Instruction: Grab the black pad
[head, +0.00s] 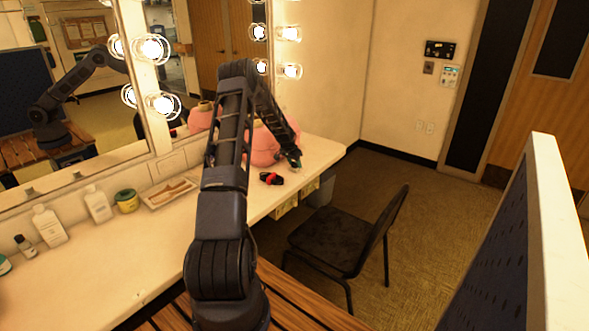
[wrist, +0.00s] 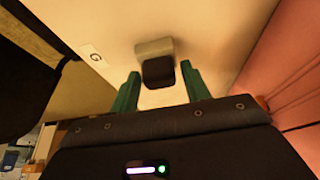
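My gripper (head: 294,162) reaches down over the far right end of the white counter (head: 318,150), beside a pink rounded object (head: 264,147). In the wrist view its two green fingers (wrist: 158,88) are apart. A small black pad-like piece with a pale grey back part (wrist: 158,70) lies ahead, between the fingertips in the picture. I see gaps on both sides of it, and no clear contact. In the head view a small black and red item (head: 271,178) lies on the counter just left of my gripper. I cannot tell whether it is the same piece.
A black chair (head: 345,235) stands by the counter's front edge. Bottles (head: 48,225), a green and yellow jar (head: 127,201) and a small tray (head: 170,192) line the mirror side. Lit bulbs (head: 163,104) stick out from the mirror frame. A tall panel (head: 545,240) stands at right.

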